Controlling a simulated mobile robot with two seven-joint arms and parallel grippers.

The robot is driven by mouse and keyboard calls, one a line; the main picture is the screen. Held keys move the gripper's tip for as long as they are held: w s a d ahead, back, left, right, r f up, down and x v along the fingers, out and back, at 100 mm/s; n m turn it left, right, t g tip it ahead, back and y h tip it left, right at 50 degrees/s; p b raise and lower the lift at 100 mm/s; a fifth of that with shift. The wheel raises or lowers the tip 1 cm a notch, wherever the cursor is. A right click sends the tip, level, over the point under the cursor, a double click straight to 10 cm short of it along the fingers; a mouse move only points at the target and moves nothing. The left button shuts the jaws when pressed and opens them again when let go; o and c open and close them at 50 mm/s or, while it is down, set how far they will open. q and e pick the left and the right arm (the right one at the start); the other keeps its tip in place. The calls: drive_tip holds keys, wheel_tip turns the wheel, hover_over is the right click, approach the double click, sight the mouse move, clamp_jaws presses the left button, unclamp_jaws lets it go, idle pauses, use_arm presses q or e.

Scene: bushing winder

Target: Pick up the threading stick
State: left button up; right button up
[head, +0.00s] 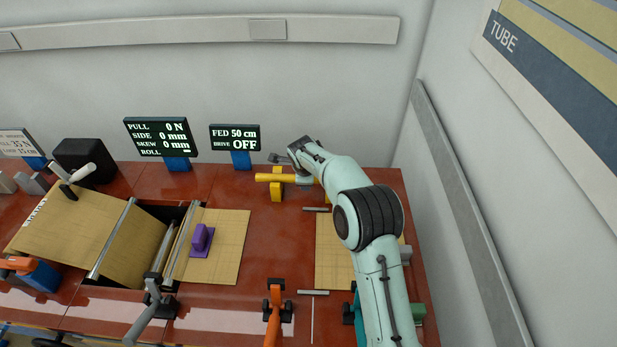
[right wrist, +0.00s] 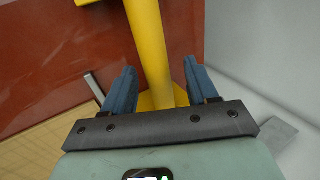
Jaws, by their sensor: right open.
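A yellow rod (head: 266,178), which I take to be the threading stick, lies level across a yellow stand (head: 277,194) at the back right of the red bench. My right gripper (head: 303,181) is over the rod's right part, largely hidden by my own wrist. In the right wrist view the rod (right wrist: 148,35) passes between the two blue fingers of my right gripper (right wrist: 160,68). The fingers are open, with a gap on each side of the rod. The rod's right end is mostly hidden behind my arm in the head view. My left gripper is not in view.
The bench holds a purple block (head: 202,240) on a tan sheet (head: 232,262), an orange tool (head: 273,315) and a grey lever (head: 150,310). Two black displays (head: 160,137) (head: 236,137) stand at the back. A wall is close on the right.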

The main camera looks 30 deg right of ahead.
drive_tip(key=shift+s, duration=0.15)
drive_tip(key=shift+c, duration=0.3)
clamp_jaws()
drive_tip(key=shift+r, duration=0.15)
